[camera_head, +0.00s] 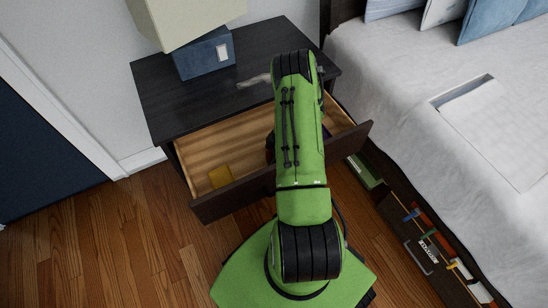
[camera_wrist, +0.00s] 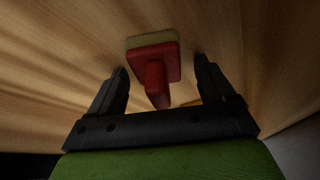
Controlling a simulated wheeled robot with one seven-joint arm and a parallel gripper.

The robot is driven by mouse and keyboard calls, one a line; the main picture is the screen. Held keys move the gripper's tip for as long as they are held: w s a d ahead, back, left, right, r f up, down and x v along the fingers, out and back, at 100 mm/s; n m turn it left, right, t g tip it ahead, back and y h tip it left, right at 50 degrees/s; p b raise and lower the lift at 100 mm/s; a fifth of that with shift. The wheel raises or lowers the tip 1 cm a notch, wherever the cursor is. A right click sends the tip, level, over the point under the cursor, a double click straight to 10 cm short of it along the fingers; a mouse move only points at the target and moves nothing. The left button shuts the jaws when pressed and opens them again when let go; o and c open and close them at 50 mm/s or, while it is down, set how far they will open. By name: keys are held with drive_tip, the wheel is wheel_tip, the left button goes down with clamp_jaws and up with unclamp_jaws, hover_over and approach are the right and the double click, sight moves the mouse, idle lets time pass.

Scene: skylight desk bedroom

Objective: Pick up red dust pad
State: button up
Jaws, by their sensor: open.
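The red dust pad (camera_wrist: 157,75) shows in the wrist view. It has a red body with a red handle and a tan layer along its far edge, and it lies on the wooden drawer bottom. My gripper (camera_wrist: 161,72) is open, with one black finger on each side of the pad and gaps between fingers and pad. In the head view my green arm reaches down into the open drawer (camera_head: 246,186). It hides the gripper and most of the pad; a small dark red patch shows at the arm's left edge.
The dark nightstand (camera_head: 165,105) above carries a blue box (camera_head: 205,55) under a pale lampshade-like block (camera_head: 185,15). The bed (camera_head: 400,75) and its open under-bed drawer (camera_head: 415,230) stand close on the right.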

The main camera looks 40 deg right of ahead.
drive_tip(key=c, duration=1.2)
wheel_tip(320, 180, up, 10)
drive_tip(key=p, duration=0.3)
drive_tip(key=shift+c, duration=0.2)
